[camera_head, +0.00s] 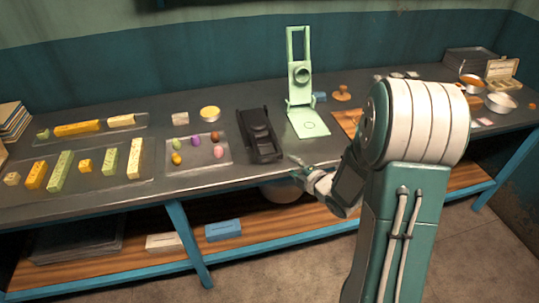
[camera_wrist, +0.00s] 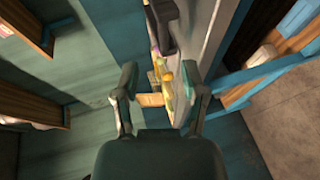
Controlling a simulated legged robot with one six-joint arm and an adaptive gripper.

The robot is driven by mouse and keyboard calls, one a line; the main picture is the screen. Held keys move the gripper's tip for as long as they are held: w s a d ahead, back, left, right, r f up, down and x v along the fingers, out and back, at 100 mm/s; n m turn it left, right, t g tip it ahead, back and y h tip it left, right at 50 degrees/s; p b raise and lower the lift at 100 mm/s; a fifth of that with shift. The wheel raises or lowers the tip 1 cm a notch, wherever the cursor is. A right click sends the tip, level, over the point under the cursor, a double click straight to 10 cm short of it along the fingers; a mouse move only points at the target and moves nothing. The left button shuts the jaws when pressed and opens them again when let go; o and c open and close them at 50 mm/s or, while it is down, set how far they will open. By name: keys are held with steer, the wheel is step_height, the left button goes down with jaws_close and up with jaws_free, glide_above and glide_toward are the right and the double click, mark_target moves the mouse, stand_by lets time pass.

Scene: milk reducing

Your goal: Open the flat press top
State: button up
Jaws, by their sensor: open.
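A pale green press (camera_head: 301,75) stands on the bench in the head view. Its top is raised upright at the back, and its flat base plate (camera_head: 308,124) lies exposed. A black press-like device (camera_head: 260,135) sits just left of it and appears closed; I cannot tell which of the two is the flat press. My gripper (camera_head: 296,168) is open and empty near the bench's front edge, between the two devices and toward the viewer. In the wrist view my gripper (camera_wrist: 158,82) has its fingers apart, and a dark object (camera_wrist: 164,18), likely the black device, shows beyond.
A tray (camera_head: 171,159) with several small coloured pieces lies left of the black device. Longer trays of coloured bars lie farther left. A wooden board (camera_head: 348,122) lies right of the green press. A lower wooden shelf (camera_head: 135,277) holds boxes.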

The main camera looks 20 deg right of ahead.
mark_target(270, 156)
steer(key=shift+n+t+y, duration=0.3)
steer(key=shift+n+y, duration=0.2)
steer(key=shift+y, duration=0.2)
steer(key=x, duration=0.3)
steer(key=f+x, duration=0.1)
steer(key=x, duration=0.6)
steer(key=shift+w+a+f, duration=0.15)
steer(key=shift+a+f, duration=0.1)
steer(key=shift+a, duration=0.15)
jaws_close()
